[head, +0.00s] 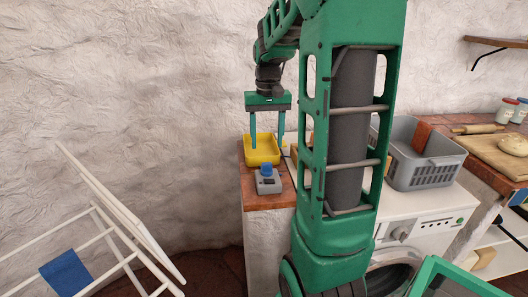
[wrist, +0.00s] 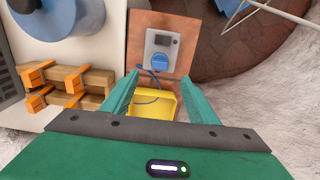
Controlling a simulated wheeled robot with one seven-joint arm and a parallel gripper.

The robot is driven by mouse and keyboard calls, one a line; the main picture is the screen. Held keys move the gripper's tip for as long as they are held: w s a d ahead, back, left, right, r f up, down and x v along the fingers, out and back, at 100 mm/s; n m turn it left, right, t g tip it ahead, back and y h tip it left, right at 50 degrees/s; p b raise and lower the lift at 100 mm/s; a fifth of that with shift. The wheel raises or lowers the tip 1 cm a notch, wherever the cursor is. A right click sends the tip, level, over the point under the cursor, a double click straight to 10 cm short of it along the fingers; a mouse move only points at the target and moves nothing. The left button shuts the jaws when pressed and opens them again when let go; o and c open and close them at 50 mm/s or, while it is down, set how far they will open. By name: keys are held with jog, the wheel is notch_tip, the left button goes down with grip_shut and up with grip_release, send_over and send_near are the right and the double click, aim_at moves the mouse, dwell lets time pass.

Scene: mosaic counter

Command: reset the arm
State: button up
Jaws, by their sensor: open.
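My gripper (head: 267,145) hangs from the green arm above the yellow tub (head: 262,150) at the end of the counter in the head view. Its two green fingers point down, spread apart, with nothing visible between them. In the wrist view my gripper (wrist: 158,85) is open over the counter, and the yellow tub (wrist: 163,107) shows partly between and behind the fingers. A dark cable runs to the tub from the grey device (wrist: 163,48) with a blue knob, which also shows in the head view (head: 268,182).
A grey basket (head: 418,165) stands on the white washing machine (head: 430,212). A white drying rack (head: 110,225) with a blue cloth (head: 66,273) is at the left. Orange clamps on wooden bars (wrist: 75,85) lie beside the counter end. The wall is close behind the tub.

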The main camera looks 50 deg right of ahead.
jog(key=shift+r, duration=0.65)
jog(key=s+a+f, duration=0.3)
jog(key=s+a, duration=0.3)
jog(key=s, duration=0.4)
jog(key=s+a+f+n, duration=0.1)
jog(key=s+a+f, duration=0.1)
jog(key=s+a, duration=0.5)
jog(key=s, duration=0.3)
jog(key=shift+s+f, duration=0.35)
jog(key=shift+f, duration=0.05)
